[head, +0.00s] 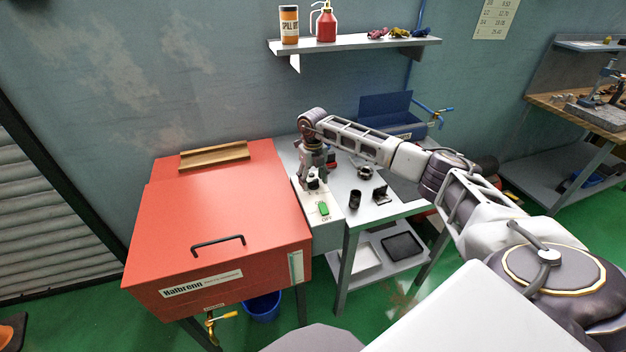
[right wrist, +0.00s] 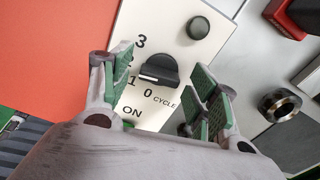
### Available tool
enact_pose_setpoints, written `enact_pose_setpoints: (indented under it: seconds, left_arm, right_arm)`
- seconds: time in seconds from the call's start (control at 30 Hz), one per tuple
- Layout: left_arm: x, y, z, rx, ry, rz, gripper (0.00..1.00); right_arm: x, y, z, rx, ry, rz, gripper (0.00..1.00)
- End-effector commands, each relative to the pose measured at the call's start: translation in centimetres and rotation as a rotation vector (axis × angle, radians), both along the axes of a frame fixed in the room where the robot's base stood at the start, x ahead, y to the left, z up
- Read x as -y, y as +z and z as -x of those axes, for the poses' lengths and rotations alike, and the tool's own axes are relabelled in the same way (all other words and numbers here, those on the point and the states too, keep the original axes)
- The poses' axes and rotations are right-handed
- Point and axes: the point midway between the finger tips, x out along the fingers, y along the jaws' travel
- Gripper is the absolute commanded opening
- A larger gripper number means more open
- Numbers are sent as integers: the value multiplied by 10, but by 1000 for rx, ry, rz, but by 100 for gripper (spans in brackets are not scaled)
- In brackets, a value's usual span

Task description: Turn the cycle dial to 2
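The cycle dial (right wrist: 158,70) is a black knob on a white control panel (right wrist: 188,52), with 3, 1, 0 and CYCLE printed around it. The label between 3 and 1 is mostly hidden by a finger. A pale mark shows on the knob's lower-left side, near 1 and 0; I cannot tell its exact setting. My right gripper (right wrist: 164,72) is open, its green-padded fingers on either side of the dial; contact is not clear. In the head view my right gripper (head: 313,173) is over the panel beside the red machine. My left gripper is not in view.
A green switch (head: 323,209) sits on the panel in front of the dial. A round black button (right wrist: 199,28) is beyond it. The red cabinet (head: 215,225) stands left. Small parts, including a dark ring (right wrist: 280,104), lie on the grey bench at right.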

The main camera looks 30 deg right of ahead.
Motion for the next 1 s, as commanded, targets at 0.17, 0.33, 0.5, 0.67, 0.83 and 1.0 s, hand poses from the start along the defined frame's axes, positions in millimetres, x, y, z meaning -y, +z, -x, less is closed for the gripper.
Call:
enact_pose_setpoints:
  seconds: [0.17,0.33,0.5,0.67,0.83,1.0]
  left_arm:
    - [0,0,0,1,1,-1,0]
    - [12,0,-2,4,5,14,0]
    - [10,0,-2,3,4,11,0]
    - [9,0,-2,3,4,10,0]
    - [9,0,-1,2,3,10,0]
    - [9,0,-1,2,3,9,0]
  right_arm:
    - [0,-1,0,-1,1,0,61]
    - [0,1,0,-1,1,0,61]
    - [0,10,0,-1,0,0,61]
    - [0,28,0,1,1,-1,61]
    - [0,52,0,1,1,0,61]
    - [0,78,0,2,2,0,61]
